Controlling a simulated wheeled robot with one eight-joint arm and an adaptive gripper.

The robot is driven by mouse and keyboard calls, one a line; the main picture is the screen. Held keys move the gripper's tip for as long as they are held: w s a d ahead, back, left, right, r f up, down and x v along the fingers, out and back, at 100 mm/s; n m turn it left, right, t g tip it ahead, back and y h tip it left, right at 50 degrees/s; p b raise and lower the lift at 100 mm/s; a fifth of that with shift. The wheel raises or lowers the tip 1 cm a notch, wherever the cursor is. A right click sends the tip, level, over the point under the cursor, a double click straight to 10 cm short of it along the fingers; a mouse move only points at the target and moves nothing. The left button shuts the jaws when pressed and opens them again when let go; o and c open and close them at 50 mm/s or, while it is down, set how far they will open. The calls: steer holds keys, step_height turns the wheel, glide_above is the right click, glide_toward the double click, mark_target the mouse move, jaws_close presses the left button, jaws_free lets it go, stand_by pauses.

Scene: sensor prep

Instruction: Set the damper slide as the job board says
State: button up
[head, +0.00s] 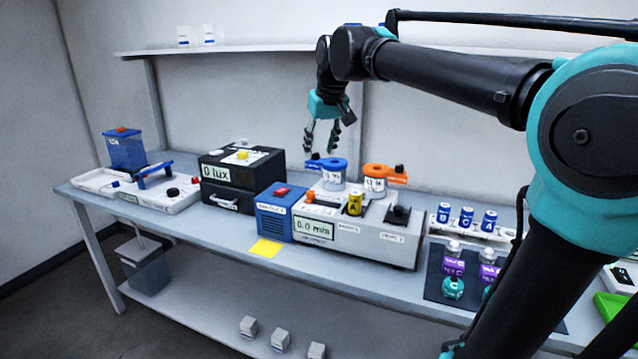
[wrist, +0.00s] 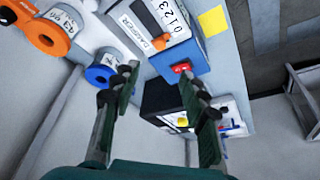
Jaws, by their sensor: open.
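The damper slide is on the grey flow unit (head: 350,245), whose display reads 0.0 m/s. In the wrist view its white scale plate (wrist: 178,22) carries the digits 0 to 3 beside a DAMPER label. The orange slide knob (wrist: 160,42) sits near the 0 end; it also shows in the head view (head: 310,196). My gripper (head: 321,142) is open and empty, fingers pointing down, above the back of the unit. In the wrist view its fingertips (wrist: 158,72) are apart, and the knob is beyond them. I see no readable job board.
A blue box with a red switch (head: 275,212) adjoins the left side. A yellow note (head: 265,248) lies in front.

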glide_toward(311, 191)
steer(key=x, duration=0.8)
steer(key=shift+a+f, duration=0.1)
steer(key=shift+f, duration=0.25)
jaws_close()
